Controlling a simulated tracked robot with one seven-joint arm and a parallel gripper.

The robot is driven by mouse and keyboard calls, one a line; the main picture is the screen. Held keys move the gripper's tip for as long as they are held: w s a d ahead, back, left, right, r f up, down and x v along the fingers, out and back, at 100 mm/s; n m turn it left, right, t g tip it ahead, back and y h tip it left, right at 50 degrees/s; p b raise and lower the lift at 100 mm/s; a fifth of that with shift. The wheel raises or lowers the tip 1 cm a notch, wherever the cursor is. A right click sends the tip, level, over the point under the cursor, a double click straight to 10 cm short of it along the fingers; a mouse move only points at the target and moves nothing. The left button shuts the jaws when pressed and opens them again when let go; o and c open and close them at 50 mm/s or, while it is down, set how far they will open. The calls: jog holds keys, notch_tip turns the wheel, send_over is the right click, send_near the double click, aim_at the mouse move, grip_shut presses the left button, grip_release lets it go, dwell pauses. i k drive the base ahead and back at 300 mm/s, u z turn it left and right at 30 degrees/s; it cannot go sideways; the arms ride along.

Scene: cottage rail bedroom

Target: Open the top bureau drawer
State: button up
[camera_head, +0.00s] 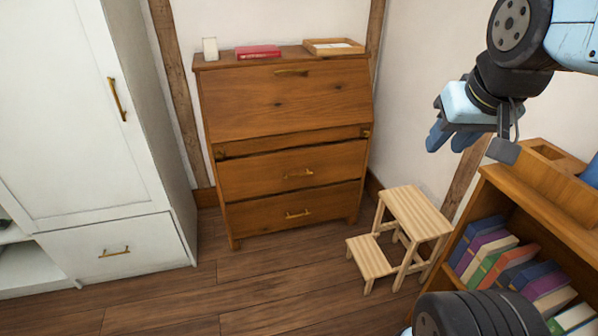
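The wooden bureau (240,133) stands against the back wall, left of the picture's middle. Its slanted upper front (285,105) is closed and has a brass handle (291,72) near its top edge. Below it, the top drawer (250,178) is closed, with a brass handle (298,174) at its middle. The lower drawer (260,215) is also closed, with its own brass handle (297,214). My gripper (470,145) is at the upper right, high up and well apart from the bureau. Its blue fingers appear spread, with nothing seen between them.
A wooden step stool (417,213) stands right of the bureau. A low bookshelf (485,192) with several books is at the right. A white wardrobe (60,120) is at the left. A red book (257,52) and a wooden tray (310,49) lie on the bureau. Floor before the bureau is clear.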

aim_at(263, 174)
jog(key=u, duration=0.05)
jog(key=i, duration=0.9)
jog(key=z, duration=0.05)
